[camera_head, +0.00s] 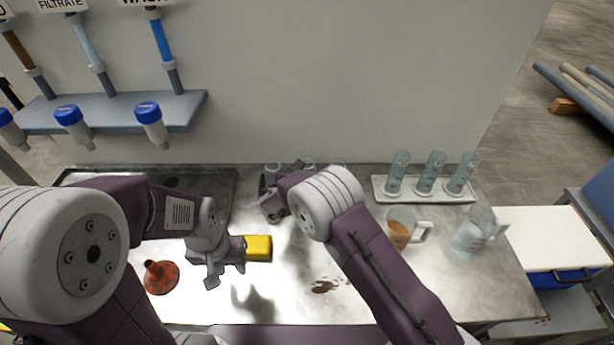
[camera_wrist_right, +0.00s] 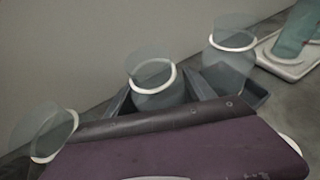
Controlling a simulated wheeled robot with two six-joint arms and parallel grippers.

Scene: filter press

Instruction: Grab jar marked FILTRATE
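Several clear jars with pale rims stand along the back of the bench. In the right wrist view I see a left jar (camera_wrist_right: 52,138), a middle jar (camera_wrist_right: 155,85) and a right jar (camera_wrist_right: 230,55). No FILTRATE marking is readable on any jar. My right gripper (camera_head: 270,197) is at the jars; in its wrist view dark fingers (camera_wrist_right: 160,105) spread to either side of the middle jar, apparently open. Whether they touch it is unclear. My left gripper (camera_head: 228,275) is open and empty above the bench, beside a yellow block (camera_head: 260,248). A FILTRATE sign (camera_head: 62,4) hangs over a wall pipe.
A red speckled funnel (camera_head: 161,278) lies at left. An orange-filled mug (camera_head: 400,232), a clear pitcher (camera_head: 474,232) and a white tray (camera_head: 425,197) of glass cylinders stand at right. A wall shelf (camera_head: 110,108) holds blue-capped spouts. A dark tray (camera_head: 225,185) lies at back left.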

